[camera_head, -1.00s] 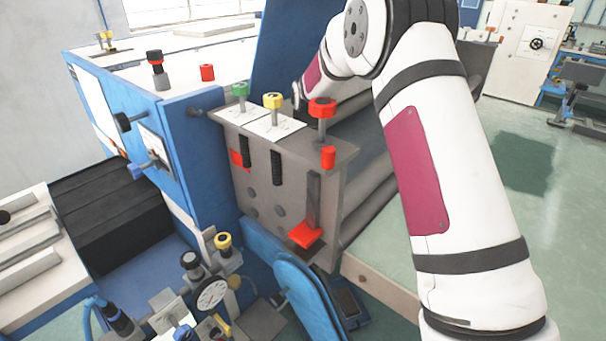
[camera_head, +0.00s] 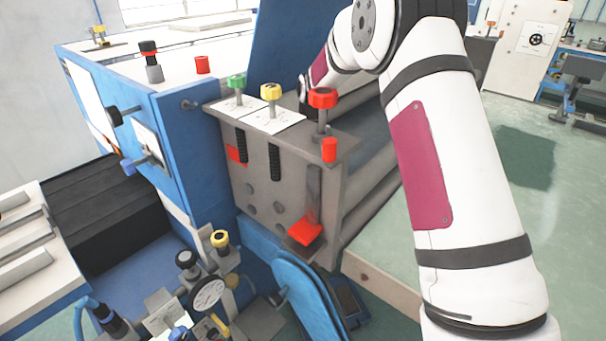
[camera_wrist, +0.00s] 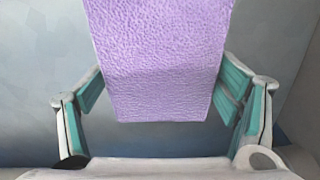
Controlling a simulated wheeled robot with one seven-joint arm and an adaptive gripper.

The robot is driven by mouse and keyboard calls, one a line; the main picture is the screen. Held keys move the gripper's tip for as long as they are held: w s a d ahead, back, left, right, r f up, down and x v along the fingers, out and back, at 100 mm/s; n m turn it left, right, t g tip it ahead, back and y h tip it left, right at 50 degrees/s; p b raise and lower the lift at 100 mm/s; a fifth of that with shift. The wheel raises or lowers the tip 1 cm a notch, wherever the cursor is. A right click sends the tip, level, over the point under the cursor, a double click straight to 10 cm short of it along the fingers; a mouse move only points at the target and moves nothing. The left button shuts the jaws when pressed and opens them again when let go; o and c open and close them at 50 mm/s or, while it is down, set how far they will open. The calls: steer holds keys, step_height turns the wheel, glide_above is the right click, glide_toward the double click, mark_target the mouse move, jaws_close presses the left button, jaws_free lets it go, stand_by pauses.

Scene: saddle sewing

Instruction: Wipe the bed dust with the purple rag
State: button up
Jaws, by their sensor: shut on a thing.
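The purple rag (camera_wrist: 158,60) fills the upper middle of the wrist view, with its lower edge hanging between the fingers. My gripper (camera_wrist: 160,95) is shut on the rag, one teal-lined finger on each side. Behind the rag is a plain grey-blue surface (camera_wrist: 35,60), which may be the bed; whether the rag touches it I cannot tell. No dust can be made out. In the head view my arm reaches behind the grey machine block, and the gripper and rag are hidden there.
A grey control block (camera_head: 280,175) carries green (camera_head: 236,82), yellow (camera_head: 271,93) and red (camera_head: 322,98) knobs close to my arm. A blue machine housing (camera_head: 185,140) stands left. A dial gauge (camera_head: 208,292) sits low in front. Open green floor (camera_head: 510,190) lies right.

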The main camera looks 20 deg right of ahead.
steer(key=shift+w+d+b, duration=0.35)
steer(key=shift+w+d, duration=0.15)
steer(key=shift+d, duration=0.15)
steer(key=shift+w+d+f+b, duration=0.1)
steer(key=shift+w+d+b, duration=0.6)
steer(key=shift+d+b, duration=0.3)
steer(key=shift+w+d+f+b, duration=0.1)
steer(key=shift+w+d+b, duration=0.65)
steer(key=shift+d, duration=0.35)
steer(key=shift+w+d+r+b, duration=0.1)
steer(key=shift+w+d+b, duration=0.2)
steer(key=shift+d+b, duration=0.15)
steer(key=shift+w+d+r+b, duration=0.1)
steer(key=shift+w+d+b, duration=0.2)
steer(key=shift+d, duration=0.2)
